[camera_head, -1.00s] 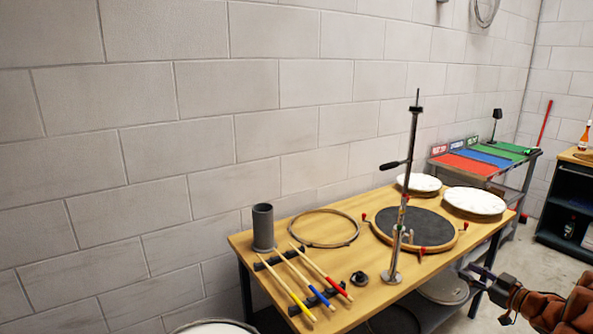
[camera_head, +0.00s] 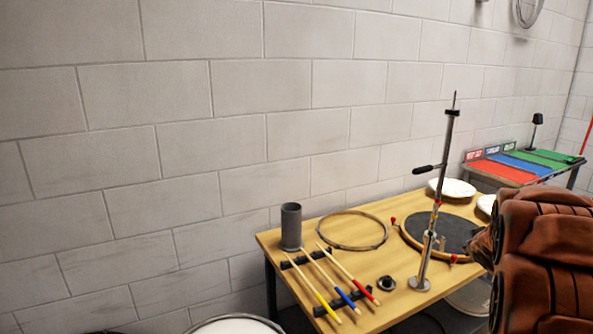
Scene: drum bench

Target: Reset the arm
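My arm (camera_head: 545,250), with brown-orange covered links, fills the lower right of the head view. It covers the right part of the wooden bench (camera_head: 400,310) and part of the white drum heads. My gripper's fingers do not show; they are hidden behind the arm links or out of frame. No held thing can be seen.
On the bench are a metal stand (camera_head: 430,215), a dark round pad (camera_head: 455,232), a hoop (camera_head: 352,230), a grey cup (camera_head: 291,226), a wing-nut-like part (camera_head: 387,283) and three drumsticks (camera_head: 330,292). A cart with coloured mats (camera_head: 502,169) stands behind. A drum (camera_head: 235,326) is at the bottom.

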